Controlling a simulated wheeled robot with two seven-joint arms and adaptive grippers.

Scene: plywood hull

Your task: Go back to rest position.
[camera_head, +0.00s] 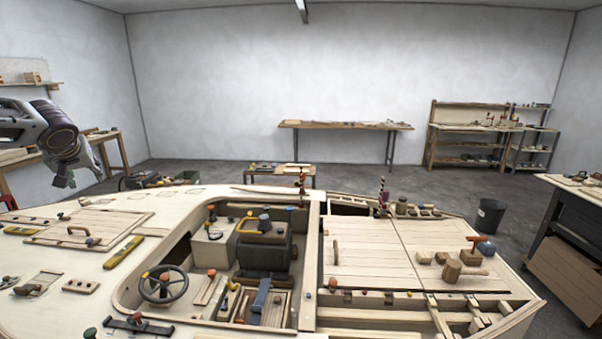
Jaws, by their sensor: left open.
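My left gripper (68,180) hangs at the far left of the head view, above the left part of the plywood hull (180,215). It is open, with nothing between its fingers, and stays clear of the deck. My right gripper is not in view. The hull fills the lower part of the view. Its open cockpit holds a dark steering wheel (163,285) and a dark seat (265,258).
A mallet (460,268) and small wooden blocks lie on the right deck. A dark bin (489,216) and a workbench (575,230) stand at right.

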